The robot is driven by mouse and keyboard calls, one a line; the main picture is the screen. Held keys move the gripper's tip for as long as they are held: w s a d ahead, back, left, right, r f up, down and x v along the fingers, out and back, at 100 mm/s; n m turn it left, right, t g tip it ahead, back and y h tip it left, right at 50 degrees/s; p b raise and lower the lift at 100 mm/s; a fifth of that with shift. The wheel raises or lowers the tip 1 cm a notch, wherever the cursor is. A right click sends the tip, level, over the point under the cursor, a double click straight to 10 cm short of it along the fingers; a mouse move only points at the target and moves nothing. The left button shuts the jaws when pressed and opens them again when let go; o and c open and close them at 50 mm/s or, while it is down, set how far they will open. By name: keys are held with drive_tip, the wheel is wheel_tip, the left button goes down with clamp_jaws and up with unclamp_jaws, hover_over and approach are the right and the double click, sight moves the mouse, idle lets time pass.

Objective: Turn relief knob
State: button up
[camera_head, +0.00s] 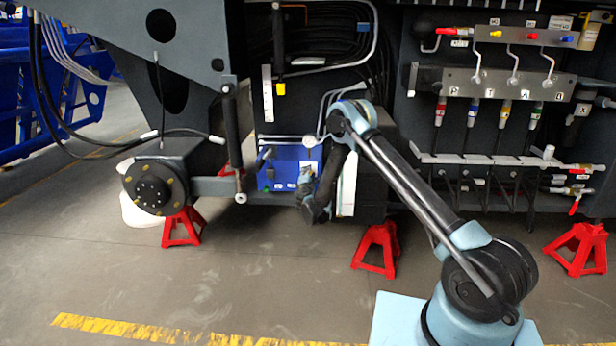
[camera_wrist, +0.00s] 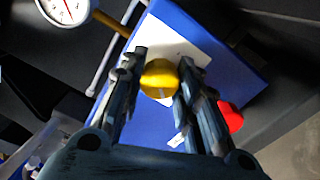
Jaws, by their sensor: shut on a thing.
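In the wrist view, a round yellow knob (camera_wrist: 159,78) with a pale line across it sits in front of a white plate (camera_wrist: 178,40) on a blue panel (camera_wrist: 235,68). My gripper (camera_wrist: 160,80) has one finger on each side of the knob and is shut on it. In the head view, my gripper (camera_head: 308,176) is at the right part of the blue panel (camera_head: 280,177). The knob cannot be made out there, hidden by the gripper and arm.
A white dial gauge (camera_wrist: 64,8) is at the upper left in the wrist view. A red knob (camera_wrist: 231,117) is close to the right finger. In the head view, a lever (camera_head: 266,157) stands at the panel's left. Red stands (camera_head: 376,249) are on the floor below the chassis.

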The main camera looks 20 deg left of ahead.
drive_tip(key=shift+s+a, duration=0.15)
drive_tip(key=shift+a, duration=0.1)
drive_tip(key=o, duration=1.1)
drive_tip(key=shift+f, duration=0.15)
drive_tip(key=shift+c, duration=0.2)
drive_tip(key=shift+d, duration=0.1)
drive_tip(key=shift+v, duration=3.65)
